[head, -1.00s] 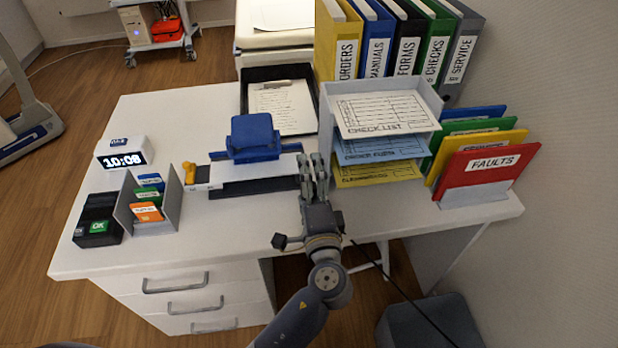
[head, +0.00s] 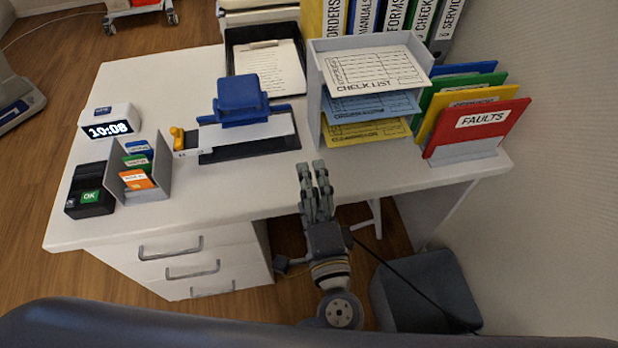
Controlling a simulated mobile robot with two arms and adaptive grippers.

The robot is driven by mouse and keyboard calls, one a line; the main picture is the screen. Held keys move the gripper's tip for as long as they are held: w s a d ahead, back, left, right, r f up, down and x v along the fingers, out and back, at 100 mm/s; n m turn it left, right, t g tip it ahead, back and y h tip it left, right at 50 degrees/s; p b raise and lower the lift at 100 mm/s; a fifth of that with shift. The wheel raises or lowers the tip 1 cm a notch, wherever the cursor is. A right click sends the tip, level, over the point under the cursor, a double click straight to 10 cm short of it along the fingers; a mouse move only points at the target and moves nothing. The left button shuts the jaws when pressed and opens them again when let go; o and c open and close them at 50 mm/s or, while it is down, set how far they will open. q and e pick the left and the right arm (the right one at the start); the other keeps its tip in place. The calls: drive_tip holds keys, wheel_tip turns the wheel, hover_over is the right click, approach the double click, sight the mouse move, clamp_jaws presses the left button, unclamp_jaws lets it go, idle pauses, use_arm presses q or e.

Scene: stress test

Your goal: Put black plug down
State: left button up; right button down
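One gripper (head: 312,167) is in the head view, just off the front edge of the white desk (head: 225,195), fingers pointing toward the desk. No plug shows between the fingertips. A black cable (head: 411,286) runs from beside the gripper's palm down to the right, across a grey bin. I cannot make out a black plug with certainty; it may be hidden by the gripper.
A blue-and-black device (head: 240,108) with a yellow knob, a card holder (head: 165,176), a black OK box (head: 90,196) and a clock (head: 108,122) stand on the desk. Paper trays (head: 315,100) and red folder (head: 478,127) are right. The desk's front strip is clear. The grey bin (head: 400,300) stands below.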

use_arm(q)
drive_tip(key=shift+c, duration=0.2)
drive_tip(key=c, duration=2.2)
drive_tip(key=shift+c, duration=0.2)
drive_tip(key=shift+a, duration=0.1)
drive_tip(key=s+a+m+h+p, duration=0.1)
drive_tip(key=s+a+h, duration=0.15)
drive_tip(key=a, duration=0.85)
drive_tip(key=s+a+r+m+h, duration=0.2)
drive_tip(key=a+r, duration=0.2)
drive_tip(key=r, duration=0.1)
drive_tip(key=shift+s+a+r+t+p, duration=0.15)
drive_tip(key=shift+a+r+t+p, duration=0.15)
drive_tip(key=shift+a+p, duration=0.1)
